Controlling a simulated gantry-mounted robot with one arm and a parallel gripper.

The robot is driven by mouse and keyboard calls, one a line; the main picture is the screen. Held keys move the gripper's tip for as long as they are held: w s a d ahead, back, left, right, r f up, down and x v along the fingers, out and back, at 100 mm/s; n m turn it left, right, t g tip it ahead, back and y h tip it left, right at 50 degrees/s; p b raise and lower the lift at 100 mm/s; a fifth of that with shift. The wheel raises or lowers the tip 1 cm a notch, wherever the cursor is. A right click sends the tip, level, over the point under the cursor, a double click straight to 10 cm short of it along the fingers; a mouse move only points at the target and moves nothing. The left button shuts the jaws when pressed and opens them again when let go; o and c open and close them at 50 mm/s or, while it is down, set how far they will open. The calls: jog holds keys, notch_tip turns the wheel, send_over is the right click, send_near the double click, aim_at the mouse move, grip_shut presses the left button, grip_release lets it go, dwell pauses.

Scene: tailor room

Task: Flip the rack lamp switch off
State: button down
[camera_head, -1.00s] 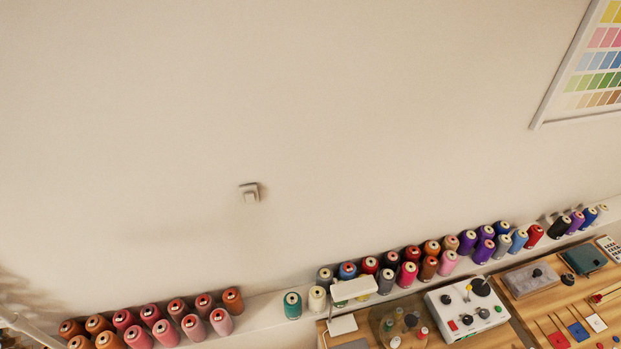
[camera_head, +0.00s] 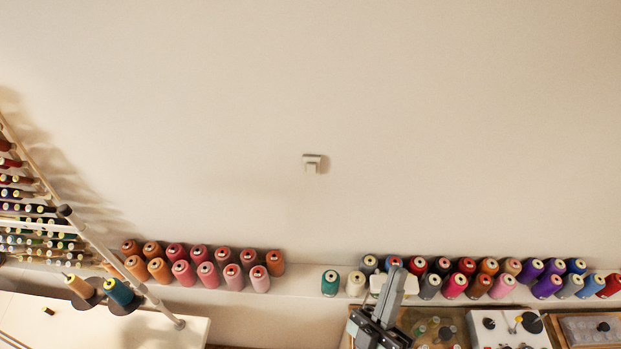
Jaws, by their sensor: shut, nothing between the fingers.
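A small, light, square wall switch (camera_head: 312,163) sits on the bare wall near the middle of the head view. Whether it is on or off is too small to tell. My gripper (camera_head: 393,280) shows at the bottom, right of centre, in front of the shelf of thread cones.
A shelf (camera_head: 305,290) with several thread cones runs along the wall below the switch. A thread rack (camera_head: 95,240) stands at the left. A white control box (camera_head: 508,330) is at the lower right. The wall around the switch is clear.

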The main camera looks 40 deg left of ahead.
jog(key=a+f+n+g, duration=0.2)
jog(key=a+n+g, duration=0.3)
jog(key=a, duration=0.5)
jog(key=a+f+n+g+y, duration=0.1)
jog(key=a+f+n+g, duration=0.2)
jog(key=a+n+g, duration=0.2)
jog(key=s+a+n+b, duration=0.1)
jog(key=a+n, duration=0.2)
jog(key=a, duration=0.1)
jog(key=shift+a+n+g, duration=0.4)
jog(key=shift+w, duration=0.15)
send_near(311, 168)
jog(key=x, duration=0.6)
jog(key=shift+w+r, duration=0.1)
jog(key=shift+r, duration=0.15)
jog(key=shift+w+a, duration=0.2)
jog(key=shift+a, duration=0.1)
jog(key=shift+f, duration=0.2)
